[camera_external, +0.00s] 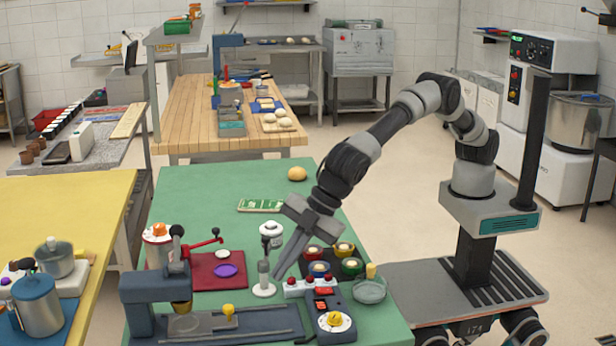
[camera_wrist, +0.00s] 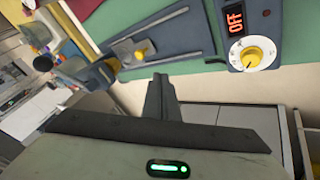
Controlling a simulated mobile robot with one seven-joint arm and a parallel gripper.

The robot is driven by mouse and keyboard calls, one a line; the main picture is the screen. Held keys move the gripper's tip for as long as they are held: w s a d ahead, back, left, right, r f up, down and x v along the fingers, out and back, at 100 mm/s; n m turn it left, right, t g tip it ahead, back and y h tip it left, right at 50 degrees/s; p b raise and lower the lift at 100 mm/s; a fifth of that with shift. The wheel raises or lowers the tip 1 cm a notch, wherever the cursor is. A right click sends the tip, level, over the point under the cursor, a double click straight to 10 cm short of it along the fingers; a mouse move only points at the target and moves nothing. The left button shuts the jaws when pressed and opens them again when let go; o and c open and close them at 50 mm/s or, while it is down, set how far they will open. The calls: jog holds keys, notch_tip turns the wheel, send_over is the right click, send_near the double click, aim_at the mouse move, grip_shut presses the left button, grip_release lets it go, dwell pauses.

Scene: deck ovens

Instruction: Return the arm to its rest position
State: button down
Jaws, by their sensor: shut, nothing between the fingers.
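My gripper (camera_external: 281,275) hangs over the green table (camera_external: 190,185) in the external view, at the end of my bent arm. Its fingers point down and to the left, beside a white stand with a round top (camera_external: 264,290). The fingers are together and hold nothing. In the wrist view my gripper (camera_wrist: 162,80) shows as a dark closed wedge. Beyond it are a control box with a yellow knob (camera_wrist: 250,58) and an orange "OFF" display. My base stands on the floor to the right of the table.
A bread roll (camera_external: 297,173) lies at the back. A yellow table (camera_external: 60,195) stands left; open floor lies behind my arm.

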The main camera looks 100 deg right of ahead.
jog(key=shift+s+r, duration=0.15)
jog(key=shift+r, duration=0.05)
dwell(0.3)
jog(key=s+d+r+m, duration=0.3)
jog(key=d+r, duration=0.8)
jog(key=d, duration=0.3)
jog(key=s+d+r+m+h, duration=0.1)
jog(key=s+d+r+m, duration=0.15)
jog(key=s+d, duration=0.35)
jog(key=s+d+r+m, duration=0.1)
jog(key=s+d+r, duration=0.35)
jog(key=d, duration=0.25)
jog(key=s+d+f+m, duration=0.15)
jog(key=s+d, duration=0.25)
jog(key=s, duration=0.5)
jog(key=s+d+f+m+g, duration=0.1)
jog(key=s+d+m, duration=0.1)
jog(key=s+d, duration=0.45)
jog(key=s+d+f+m, duration=0.1)
jog(key=s+d+f, duration=0.15)
jog(key=s, duration=0.85)
notch_tip(320, 180, up, 14)
jog(key=p, duration=1.3)
jog(key=shift+s+f, duration=0.2)
jog(key=shift+f, duration=0.05)
